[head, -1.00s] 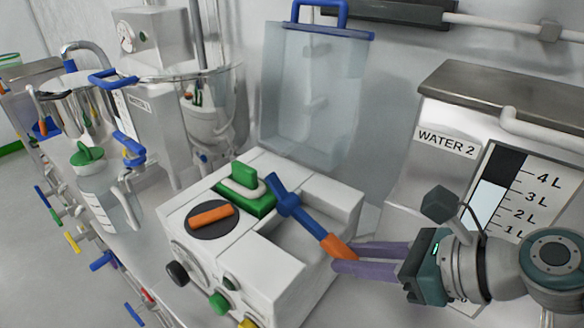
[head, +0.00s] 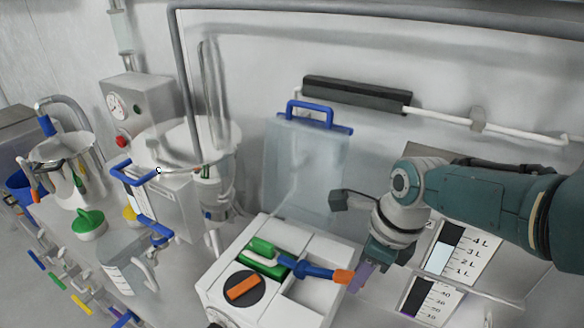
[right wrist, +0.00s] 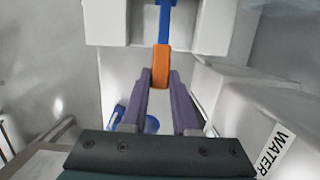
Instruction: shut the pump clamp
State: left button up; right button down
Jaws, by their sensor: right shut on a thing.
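The white pump box (head: 325,244) stands at the bottom centre of the head view. On its top is a green clamp part (head: 262,247) with a pale strip. A blue lever (head: 312,271) with an orange end (head: 342,276) reaches from beside the green part to the right, over the box's recess. My right gripper (head: 354,277) is shut on the orange end, its purple fingers at either side. In the right wrist view the orange end (right wrist: 161,65) sits between the fingertips, with the blue lever beyond. My left gripper is not in view.
An orange bar on a dark disc (head: 243,288) lies next to the green part. A clear panel with a blue handle (head: 305,175) stands behind the box. A gauge panel (head: 445,258) is at the right, beside my arm. Vessels and a green-lidded jug (head: 90,222) are at the left.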

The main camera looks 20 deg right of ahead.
jog(key=shift+w+a+r+g, duration=0.1)
jog(key=shift+r+g, duration=0.2)
jog(key=shift+w+a+r+h, duration=0.1)
jog(key=shift+h, duration=0.2)
jog(key=c, duration=0.7)
grip_release()
jog(key=shift+r, duration=0.1)
jog(key=r+p, duration=0.6)
jog(key=s+r+p, duration=0.1)
jog(key=r+p, duration=0.2)
jog(key=shift+d+r, duration=0.35)
jog(key=shift+d, duration=0.05)
